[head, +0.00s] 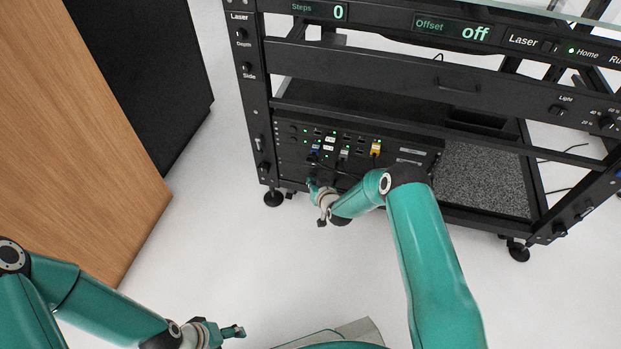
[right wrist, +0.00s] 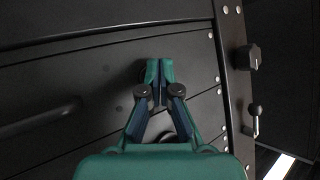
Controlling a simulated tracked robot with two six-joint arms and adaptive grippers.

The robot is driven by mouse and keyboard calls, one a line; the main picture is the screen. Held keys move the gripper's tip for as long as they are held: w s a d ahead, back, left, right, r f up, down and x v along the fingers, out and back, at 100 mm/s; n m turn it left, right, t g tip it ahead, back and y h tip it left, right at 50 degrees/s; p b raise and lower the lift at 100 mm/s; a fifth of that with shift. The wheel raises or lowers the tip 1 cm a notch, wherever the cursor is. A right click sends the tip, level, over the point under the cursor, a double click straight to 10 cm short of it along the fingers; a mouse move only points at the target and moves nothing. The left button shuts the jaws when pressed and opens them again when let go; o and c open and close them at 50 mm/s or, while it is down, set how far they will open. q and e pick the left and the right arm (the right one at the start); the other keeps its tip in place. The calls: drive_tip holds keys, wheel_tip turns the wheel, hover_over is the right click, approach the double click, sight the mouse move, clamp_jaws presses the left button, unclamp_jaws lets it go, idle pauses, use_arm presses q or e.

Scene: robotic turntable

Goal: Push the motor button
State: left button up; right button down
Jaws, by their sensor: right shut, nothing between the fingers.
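The black turntable rack (head: 365,70) stands upright across the head view. No button labelled motor can be read in either view. My right gripper (head: 312,184) is low at the rack's front left, just below the panel with sockets. In the right wrist view my right gripper (right wrist: 158,68) is shut and empty, its fingertips close together in front of a dark panel (right wrist: 90,90). A dark round shape behind the fingertips is mostly hidden; I cannot tell whether they touch it. My left gripper (head: 232,331) is at the bottom left, away from the rack; its jaws are too small to judge.
In the right wrist view a black knob (right wrist: 246,58) and a small lever (right wrist: 253,115) stick out at the right, with a dark handle (right wrist: 40,120) at the left. A wooden cabinet (head: 70,130) stands left. White floor (head: 210,230) lies clear between.

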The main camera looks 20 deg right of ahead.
drive_tip(key=shift+s+a+p, duration=0.45)
drive_tip(key=shift+s+p, duration=0.05)
drive_tip(key=shift+s, duration=0.2)
drive_tip(key=s+a+p, duration=0.3)
drive_tip(key=s, duration=0.2)
drive_tip(key=shift+a, duration=0.2)
idle(0.4)
idle(0.4)
